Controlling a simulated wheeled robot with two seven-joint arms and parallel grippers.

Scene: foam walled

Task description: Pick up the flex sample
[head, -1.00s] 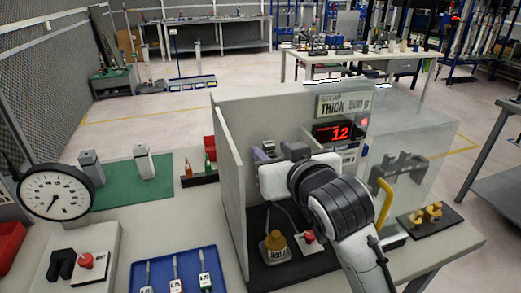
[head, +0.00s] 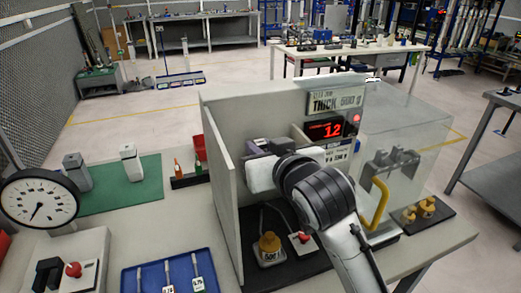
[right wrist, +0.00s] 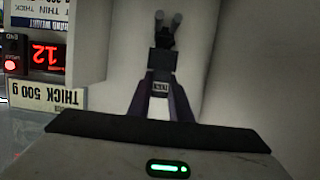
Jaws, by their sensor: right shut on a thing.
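My right gripper (head: 262,147) is inside the pale walled booth (head: 221,110), below its red display. In the right wrist view its two purple-grey fingers (right wrist: 161,87) are shut on a small dark piece, the flex sample (right wrist: 163,61). Its lower end has a pale mark between the fingers, and a dark part with two rounded ends sticks out beyond them. In the head view the gripper and wrist hide most of the piece. I cannot tell whether it touches the booth wall. My left gripper is not in view.
A yellow weight (head: 270,245) and a red button (head: 303,237) stand on the booth's dark floor. A clear panel with a yellow handle (head: 377,203) is right. A blue tray (head: 150,277) lies left.

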